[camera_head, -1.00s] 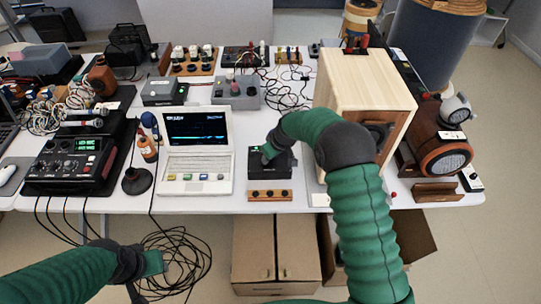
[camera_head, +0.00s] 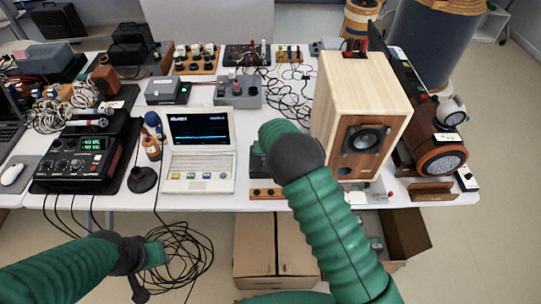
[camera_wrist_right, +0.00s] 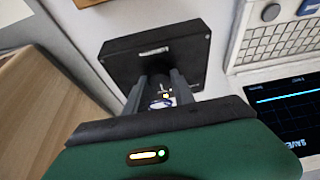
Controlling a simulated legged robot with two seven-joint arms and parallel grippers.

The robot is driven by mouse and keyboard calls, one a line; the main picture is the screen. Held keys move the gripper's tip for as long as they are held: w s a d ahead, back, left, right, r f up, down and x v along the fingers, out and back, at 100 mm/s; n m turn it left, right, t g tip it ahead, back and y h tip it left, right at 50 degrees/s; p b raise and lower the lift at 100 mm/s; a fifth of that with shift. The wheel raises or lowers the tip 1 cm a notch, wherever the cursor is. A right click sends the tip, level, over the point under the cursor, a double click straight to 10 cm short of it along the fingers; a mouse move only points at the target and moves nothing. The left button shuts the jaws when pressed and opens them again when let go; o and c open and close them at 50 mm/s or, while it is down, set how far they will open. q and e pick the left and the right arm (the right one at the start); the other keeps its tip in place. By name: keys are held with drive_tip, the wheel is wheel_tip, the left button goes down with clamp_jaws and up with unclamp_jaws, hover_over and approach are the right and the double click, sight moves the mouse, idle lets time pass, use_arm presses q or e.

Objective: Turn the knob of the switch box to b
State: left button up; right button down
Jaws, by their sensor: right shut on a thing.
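The switch box (camera_wrist_right: 150,55) is a black box with a small white label, lying on the white table in the right wrist view. In the head view, the switch box (camera_head: 257,166) is mostly hidden behind my right arm. My right gripper (camera_wrist_right: 160,92) reaches over the box, its two dark fingers shut on the knob. The knob lies between the fingers and is mostly hidden, so its pointer and the position letters cannot be read. My left gripper (camera_head: 153,256) hangs low in front of the table, away from the box; its fingers are not clear.
A white laptop (camera_head: 199,172) stands left of the box, and a wooden speaker (camera_head: 345,120) stands close on the right. Black cables (camera_head: 180,250) lie on the floor near my left gripper.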

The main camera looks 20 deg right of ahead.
idle(0.4)
drive_tip(key=c, duration=1.1)
unclamp_jaws()
drive_tip(key=shift+o, duration=0.2)
drive_tip(key=v, duration=1.6)
drive_tip(key=shift+s+r, duration=0.2)
drive_tip(key=shift+r, duration=0.05)
drive_tip(key=shift+a, duration=0.15)
drive_tip(key=s+d+f+n, duration=0.1)
drive_tip(key=s, duration=1.1)
drive_tip(key=s+d+f+n+g+y, duration=0.1)
drive_tip(key=s+f+n, duration=0.1)
drive_tip(key=s, duration=1.1)
drive_tip(key=shift+g, duration=0.3)
